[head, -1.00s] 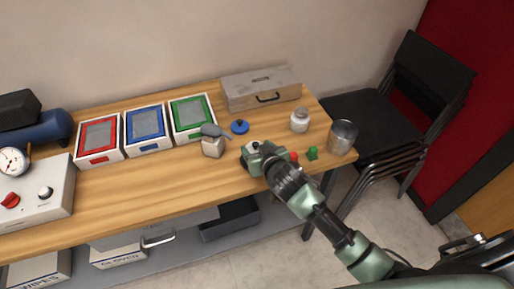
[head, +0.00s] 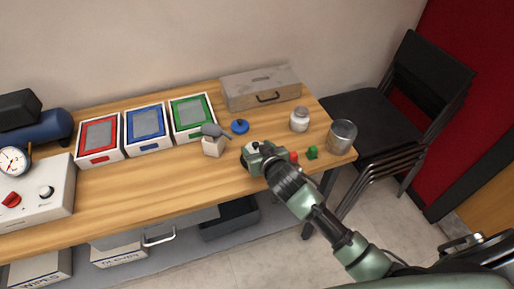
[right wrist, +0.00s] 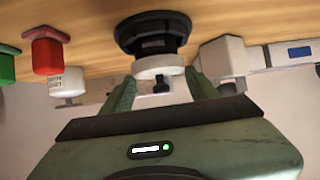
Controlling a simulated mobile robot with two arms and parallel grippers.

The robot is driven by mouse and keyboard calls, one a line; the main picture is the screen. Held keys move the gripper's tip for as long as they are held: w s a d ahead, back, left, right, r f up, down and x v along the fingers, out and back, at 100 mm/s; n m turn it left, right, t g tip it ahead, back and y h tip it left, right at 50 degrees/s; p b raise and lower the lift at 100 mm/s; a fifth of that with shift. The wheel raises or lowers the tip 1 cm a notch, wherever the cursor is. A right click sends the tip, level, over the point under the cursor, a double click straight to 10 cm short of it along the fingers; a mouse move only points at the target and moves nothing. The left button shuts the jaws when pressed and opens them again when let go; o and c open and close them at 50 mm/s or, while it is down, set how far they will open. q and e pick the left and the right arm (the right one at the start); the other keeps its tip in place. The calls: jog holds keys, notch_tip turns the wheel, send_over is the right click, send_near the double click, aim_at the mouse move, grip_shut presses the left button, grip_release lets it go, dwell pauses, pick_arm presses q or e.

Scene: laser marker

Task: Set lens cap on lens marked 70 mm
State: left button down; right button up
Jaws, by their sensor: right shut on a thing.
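In the right wrist view, my right gripper (right wrist: 160,88) is shut on a white cap (right wrist: 158,67) with a black knob. The cap is right at a broad black ringed body (right wrist: 153,35), apparently a lens, on the wooden table. I cannot tell whether the cap is seated or just off it. Small pale marks show on the black body, but I cannot read 70 mm. My left gripper is out of view.
A white block with a grey tool (head: 213,146) stands left of the gripper. Small red (head: 294,157) and green (head: 312,153) pieces, a white jar (head: 299,121) and a metal cup (head: 341,136) are to the right. A toolbox (head: 261,88) stands behind.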

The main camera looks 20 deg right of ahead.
jog(key=shift+f, duration=0.4)
jog(key=o, duration=1)
jog(key=shift+o, duration=0.2)
jog(key=shift+s+r+p, duration=0.35)
jog(key=shift+s, duration=0.1)
jog(key=p+v, duration=0.3)
jog(key=v, duration=0.1)
jog(key=p+v, duration=0.3)
jog(key=v, duration=0.3)
jog(key=shift+f+p, duration=0.1)
jog(key=shift+p, duration=0.3)
jog(key=shift+s, duration=0.1)
